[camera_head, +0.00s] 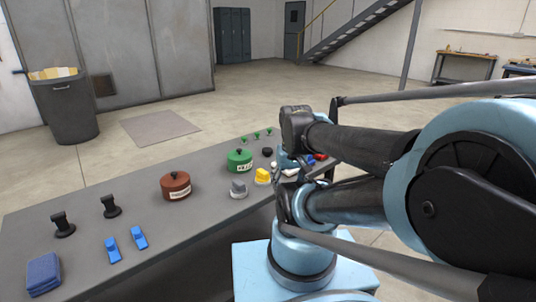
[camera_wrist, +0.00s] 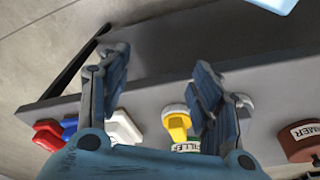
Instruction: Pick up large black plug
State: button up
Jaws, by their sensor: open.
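Two upright black plug-like pieces with broad bases stand on the left part of the grey table. One black piece (camera_head: 62,225) is nearer the left edge and the other black piece (camera_head: 110,207) is a little behind and to its right. They look alike, and I cannot tell which is the large plug. A small, low black piece (camera_head: 267,152) lies farther back by the green can. My gripper (camera_wrist: 160,88) is open and empty in the wrist view, above the table's far right end, well away from the two upright black pieces. My arm partly hides it in the head view.
Red, blue and white pieces sit near my gripper.

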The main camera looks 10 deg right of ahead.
aim_at(267, 152)
jog(key=k, duration=1)
jog(key=z, duration=1.25)
jog(key=i, duration=1.05)
jog(key=u, duration=1.7)
